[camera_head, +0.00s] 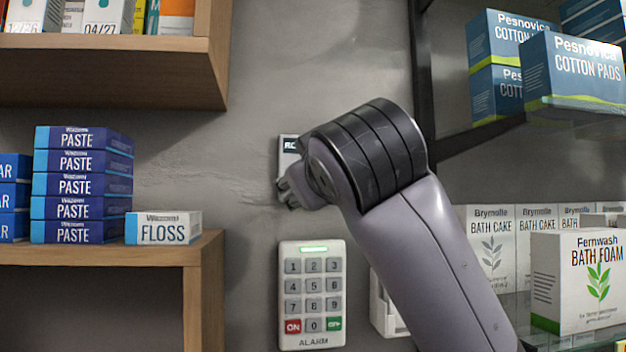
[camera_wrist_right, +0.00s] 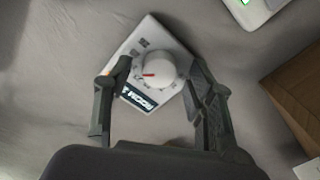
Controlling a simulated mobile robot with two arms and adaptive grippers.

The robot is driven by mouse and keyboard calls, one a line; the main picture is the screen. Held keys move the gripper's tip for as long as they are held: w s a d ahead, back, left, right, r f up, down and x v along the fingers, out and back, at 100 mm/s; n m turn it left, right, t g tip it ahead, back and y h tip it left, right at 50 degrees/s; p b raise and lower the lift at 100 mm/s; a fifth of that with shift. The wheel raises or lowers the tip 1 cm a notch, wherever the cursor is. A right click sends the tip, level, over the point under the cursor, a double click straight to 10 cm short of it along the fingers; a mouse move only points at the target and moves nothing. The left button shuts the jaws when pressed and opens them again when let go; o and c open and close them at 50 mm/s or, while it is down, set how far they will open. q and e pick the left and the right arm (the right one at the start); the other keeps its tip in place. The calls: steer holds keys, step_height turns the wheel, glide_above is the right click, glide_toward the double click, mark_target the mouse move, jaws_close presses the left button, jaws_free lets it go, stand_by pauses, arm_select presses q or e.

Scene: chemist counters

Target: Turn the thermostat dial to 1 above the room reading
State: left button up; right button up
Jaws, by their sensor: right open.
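The thermostat (camera_head: 289,146) is a white box on the grey wall, mostly hidden by my right arm in the head view. The right wrist view shows its white round dial (camera_wrist_right: 158,69) with a red pointer mark and small marks around it. Its dark display (camera_wrist_right: 138,97) reads "ROOM"; the number after it is too small to tell. My right gripper (camera_wrist_right: 159,76) is open, with one finger on each side of the dial. Gaps show between the fingers and the dial. In the head view the right gripper (camera_head: 287,193) is at the thermostat, partly hidden. My left gripper is not in view.
An alarm keypad (camera_head: 313,333) is on the wall below the thermostat. A wooden shelf (camera_head: 150,252) with paste and floss boxes is at left, another shelf (camera_head: 150,45) above it. A dark-framed shelf unit (camera_head: 424,90) with boxes stands at right.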

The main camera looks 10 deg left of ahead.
steer(key=v, duration=1.2)
steer(key=shift+a, duration=0.1)
